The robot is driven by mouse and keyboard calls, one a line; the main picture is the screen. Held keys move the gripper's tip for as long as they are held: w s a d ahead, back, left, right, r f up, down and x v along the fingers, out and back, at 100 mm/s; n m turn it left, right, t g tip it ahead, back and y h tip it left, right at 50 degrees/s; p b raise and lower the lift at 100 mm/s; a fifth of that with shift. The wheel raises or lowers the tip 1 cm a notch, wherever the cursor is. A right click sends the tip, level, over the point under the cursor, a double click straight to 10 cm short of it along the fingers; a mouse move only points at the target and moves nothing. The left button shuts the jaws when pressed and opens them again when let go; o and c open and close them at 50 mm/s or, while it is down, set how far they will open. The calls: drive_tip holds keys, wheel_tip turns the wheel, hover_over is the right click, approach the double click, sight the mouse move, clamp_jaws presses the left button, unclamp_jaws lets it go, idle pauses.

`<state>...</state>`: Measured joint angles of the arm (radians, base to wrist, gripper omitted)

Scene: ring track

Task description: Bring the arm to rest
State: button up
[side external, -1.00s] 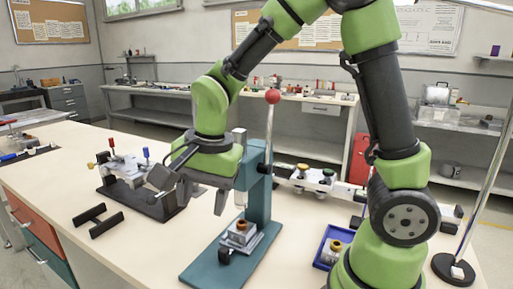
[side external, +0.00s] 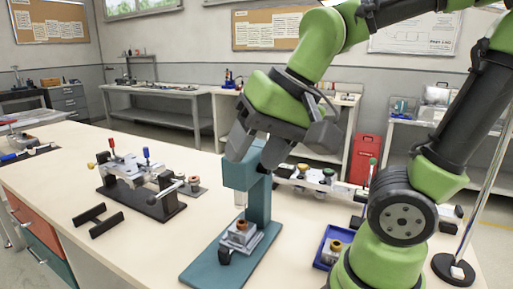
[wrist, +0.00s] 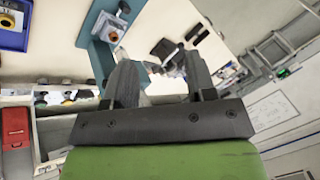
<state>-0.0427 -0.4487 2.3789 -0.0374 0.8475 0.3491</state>
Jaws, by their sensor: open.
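My gripper (side external: 256,152) is raised in front of the top of the teal press (side external: 262,205) in the side external view. Its two fingers are apart, with nothing seen between them. In the wrist view my gripper (wrist: 160,64) shows the same spread fingers. A small metal block with an orange-brown ring part (side external: 241,228) sits on the press base. The press's lever is hidden behind my arm.
A fixture with red and blue handles (side external: 140,180) stands at left, a black H-shaped stand (side external: 98,219) before it. Another fixture (side external: 318,180) stands behind the press. A blue tray (side external: 333,240) lies right of the press, a pole stand (side external: 456,270) further right.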

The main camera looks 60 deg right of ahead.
idle(0.3)
drive_tip(key=s+n, duration=0.1)
drive_tip(key=s, duration=0.1)
drive_tip(key=s+r+n+t, duration=0.1)
drive_tip(key=s+n, duration=0.1)
drive_tip(key=shift+s+r+t, duration=0.1)
drive_tip(key=shift+t, duration=0.2)
idle(1.8)
